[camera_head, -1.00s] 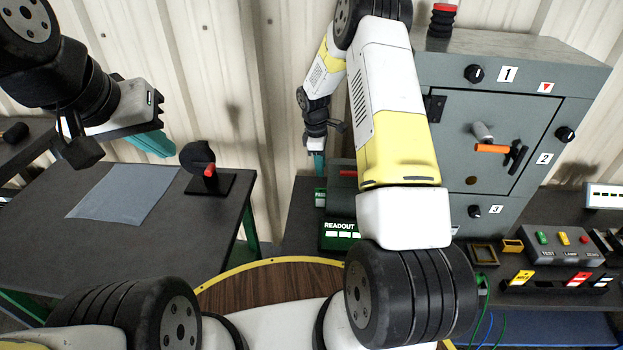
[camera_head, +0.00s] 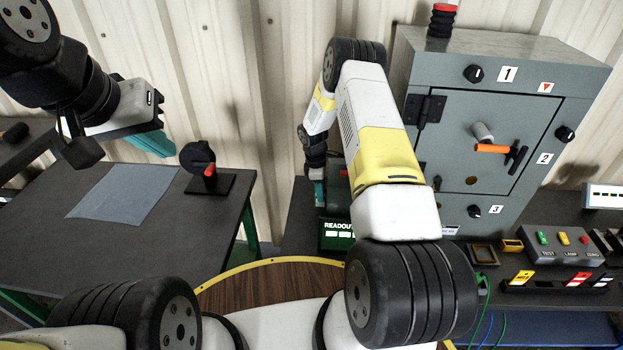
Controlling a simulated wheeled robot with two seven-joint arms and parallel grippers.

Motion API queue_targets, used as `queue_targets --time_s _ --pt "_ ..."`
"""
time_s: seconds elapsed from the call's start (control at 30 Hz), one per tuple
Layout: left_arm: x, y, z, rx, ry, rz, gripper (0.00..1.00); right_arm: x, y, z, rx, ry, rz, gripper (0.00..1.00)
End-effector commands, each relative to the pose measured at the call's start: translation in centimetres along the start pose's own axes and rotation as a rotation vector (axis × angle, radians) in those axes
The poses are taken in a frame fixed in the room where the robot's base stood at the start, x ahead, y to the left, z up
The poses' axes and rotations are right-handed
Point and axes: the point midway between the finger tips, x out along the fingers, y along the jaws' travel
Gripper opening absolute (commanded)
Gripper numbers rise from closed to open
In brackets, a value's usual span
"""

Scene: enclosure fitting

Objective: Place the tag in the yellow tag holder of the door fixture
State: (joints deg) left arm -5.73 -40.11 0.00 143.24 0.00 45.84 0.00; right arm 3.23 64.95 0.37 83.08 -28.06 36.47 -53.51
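A rack (camera_head: 555,287) on the right bench holds small tags, among them a yellow tag (camera_head: 523,277) and a red tag (camera_head: 578,279). A small yellow piece (camera_head: 512,246) and a dark frame with a yellowish edge (camera_head: 483,255) sit behind it; I cannot tell which is the tag holder. The grey enclosure door (camera_head: 480,140) is shut. My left gripper (camera_head: 150,144) hangs above the left table, its teal fingers seen edge-on. My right gripper (camera_head: 318,192) is low beside the readout box, far left of the tags, its fingers small and partly hidden.
A grey sheet (camera_head: 125,194) and a black stand with a red knob (camera_head: 209,178) are on the left table. A readout box (camera_head: 338,234) and a button box (camera_head: 562,244) stand on the right bench. My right arm crosses before the enclosure's left side.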

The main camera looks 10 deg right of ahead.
Motion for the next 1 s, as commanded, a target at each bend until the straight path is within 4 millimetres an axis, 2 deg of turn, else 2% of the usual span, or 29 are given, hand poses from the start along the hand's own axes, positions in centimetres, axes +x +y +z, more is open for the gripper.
queue_targets --time_s 0.13,0.17,0.3,0.77,1.0 --pt "0.0 0.0 0.0 0.000 0.000 0.000 0.00 0.0 0.0 0.0 0.000 0.000 0.001 0.32" --pt "0.0 0.0 0.0 0.000 0.000 0.000 0.00 0.0 0.0 0.0 0.000 0.000 0.001 0.28" --pt "0.0 0.0 0.0 0.000 0.000 0.000 0.00 -0.1 0.0 0.0 0.000 0.000 0.001 0.00" --pt "0.0 0.0 0.0 0.000 0.000 0.000 0.00 -0.3 0.0 0.0 0.000 0.000 0.001 0.00" --pt "0.0 0.0 0.0 0.000 0.000 0.000 0.00 -2.6 0.1 0.3 0.001 0.002 0.003 0.00"
